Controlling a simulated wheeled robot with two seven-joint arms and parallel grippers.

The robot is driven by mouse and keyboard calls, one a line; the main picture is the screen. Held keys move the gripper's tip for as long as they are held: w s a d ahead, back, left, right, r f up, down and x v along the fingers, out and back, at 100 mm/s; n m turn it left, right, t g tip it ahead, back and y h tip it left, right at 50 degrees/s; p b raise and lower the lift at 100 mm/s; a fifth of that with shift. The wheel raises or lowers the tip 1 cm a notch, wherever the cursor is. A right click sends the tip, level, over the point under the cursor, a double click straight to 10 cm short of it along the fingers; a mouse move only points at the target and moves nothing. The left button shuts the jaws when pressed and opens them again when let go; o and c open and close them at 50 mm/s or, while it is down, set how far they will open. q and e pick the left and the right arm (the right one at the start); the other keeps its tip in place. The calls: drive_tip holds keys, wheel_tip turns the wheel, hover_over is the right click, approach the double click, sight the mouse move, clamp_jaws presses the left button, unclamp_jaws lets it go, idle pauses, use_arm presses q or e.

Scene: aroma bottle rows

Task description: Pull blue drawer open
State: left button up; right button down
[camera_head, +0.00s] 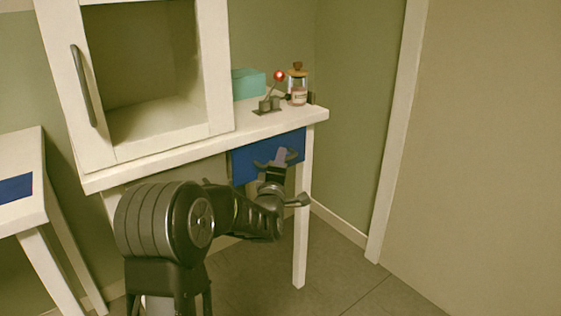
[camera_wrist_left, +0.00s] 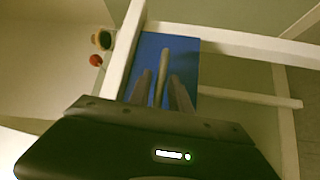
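The blue drawer (camera_head: 241,167) sits under the white table top in the head view, and its front looks closed. It also shows in the left wrist view (camera_wrist_left: 188,55). A grey upright bar, seemingly its handle (camera_wrist_left: 164,68), stands out from the front. My left gripper (camera_head: 277,158) is in front of the drawer's right part. Its two fingers (camera_wrist_left: 161,82) are apart, one on each side of the bar; contact cannot be told. My left arm and gripper hide part of the drawer front. My right gripper is in neither view.
On the table stand a white open-fronted cabinet (camera_head: 218,60), a teal box (camera_head: 248,83), a red-knobbed lever (camera_head: 279,76) and a corked glass bottle (camera_head: 297,88). The table leg (camera_head: 301,230) is right of my gripper. Floor farther right is clear up to the wall.

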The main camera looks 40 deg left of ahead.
use_arm(q)
clamp_jaws()
idle(1.1)
